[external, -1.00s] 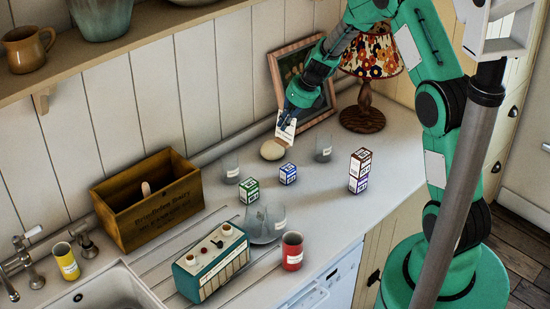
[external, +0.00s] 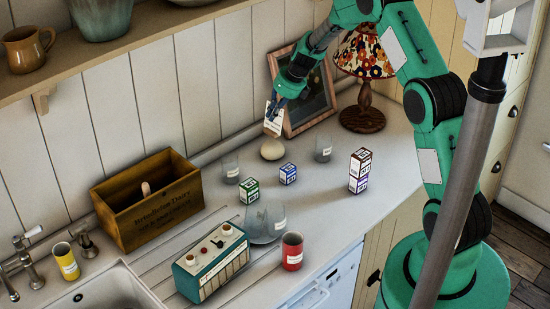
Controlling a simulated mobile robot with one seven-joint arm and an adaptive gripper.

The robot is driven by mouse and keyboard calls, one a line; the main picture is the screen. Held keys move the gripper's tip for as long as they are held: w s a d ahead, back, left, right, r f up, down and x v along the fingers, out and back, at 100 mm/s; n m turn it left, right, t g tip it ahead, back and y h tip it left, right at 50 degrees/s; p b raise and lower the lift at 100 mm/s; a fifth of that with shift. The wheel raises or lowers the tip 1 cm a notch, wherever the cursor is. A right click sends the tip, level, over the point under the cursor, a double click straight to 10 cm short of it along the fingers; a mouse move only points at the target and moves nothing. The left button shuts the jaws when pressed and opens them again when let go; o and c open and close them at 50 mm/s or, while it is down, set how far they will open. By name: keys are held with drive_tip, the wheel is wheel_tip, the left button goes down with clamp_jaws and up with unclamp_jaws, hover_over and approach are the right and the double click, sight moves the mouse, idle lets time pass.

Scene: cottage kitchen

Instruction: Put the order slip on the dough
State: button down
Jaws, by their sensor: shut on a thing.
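The order slip (external: 273,121) is a small white card with print on it. My gripper (external: 277,103) is shut on its upper part and holds it upright. The dough (external: 272,149) is a pale round lump on the counter near the back wall. The slip hangs just above the dough, close to its top. I cannot tell whether the slip's lower edge touches it.
Behind stand a leaning picture frame (external: 319,108) and a lamp (external: 363,118). Clear glasses (external: 231,172) (external: 323,150), a green box (external: 250,192), a blue box (external: 288,174) and stacked boxes (external: 359,172) stand around. A wooden crate (external: 170,222) is at left.

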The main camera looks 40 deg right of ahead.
sight(270, 128)
drive_tip(key=shift+f, duration=1.75)
drive_tip(key=shift+f, duration=0.1)
drive_tip(key=c, duration=1.9)
unclamp_jaws()
drive_tip(key=shift+c, duration=0.2)
drive_tip(key=v, duration=1.2)
